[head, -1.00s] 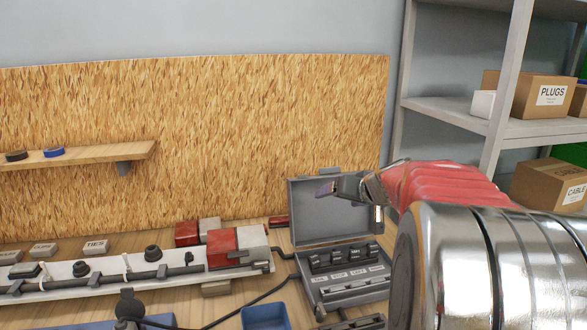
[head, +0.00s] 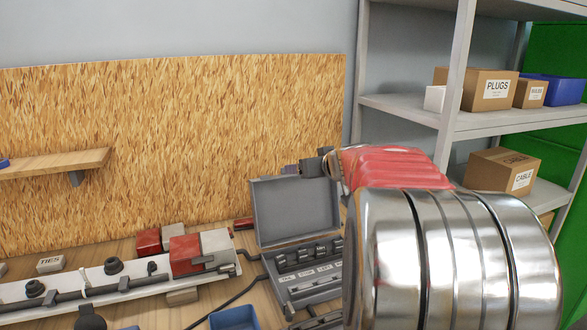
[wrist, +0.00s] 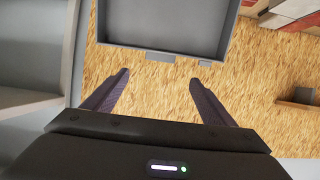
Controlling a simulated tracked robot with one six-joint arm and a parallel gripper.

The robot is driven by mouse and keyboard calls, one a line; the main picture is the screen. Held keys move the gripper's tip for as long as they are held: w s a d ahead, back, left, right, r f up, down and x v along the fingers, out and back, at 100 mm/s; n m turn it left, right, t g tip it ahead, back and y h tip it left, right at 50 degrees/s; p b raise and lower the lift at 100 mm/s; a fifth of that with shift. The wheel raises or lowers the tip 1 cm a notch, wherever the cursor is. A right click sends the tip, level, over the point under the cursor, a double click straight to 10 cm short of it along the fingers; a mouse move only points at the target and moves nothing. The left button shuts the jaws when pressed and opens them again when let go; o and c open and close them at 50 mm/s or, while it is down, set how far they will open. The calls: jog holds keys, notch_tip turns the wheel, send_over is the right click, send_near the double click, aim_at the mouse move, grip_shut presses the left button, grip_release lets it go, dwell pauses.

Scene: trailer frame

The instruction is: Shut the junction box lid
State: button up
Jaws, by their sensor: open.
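The grey junction box (head: 312,290) sits on the wooden bench with a row of dark blocks inside. Its lid (head: 295,210) stands open, raised upright at the back of the box. My gripper (head: 290,169) is at the height of the lid's top edge, towards its right corner in the head view. The wrist view shows the grey lid (wrist: 165,25) at the top, just past my open, empty fingers (wrist: 159,77). I cannot tell whether a finger touches the lid. My arm hides the right side of the box.
A white rail (head: 90,285) with a dark cable and red and grey blocks lies left of the box. A blue tray (head: 235,318) stands in front. Behind is a chipboard panel (head: 170,150). A grey shelf (head: 410,112) with cartons stands right.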

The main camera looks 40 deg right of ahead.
jog(key=x, duration=1.3)
jog(key=shift+w+f, duration=0.15)
jog(key=shift+c, duration=0.3)
jog(key=c, duration=1.5)
jog(key=shift+o, duration=0.2)
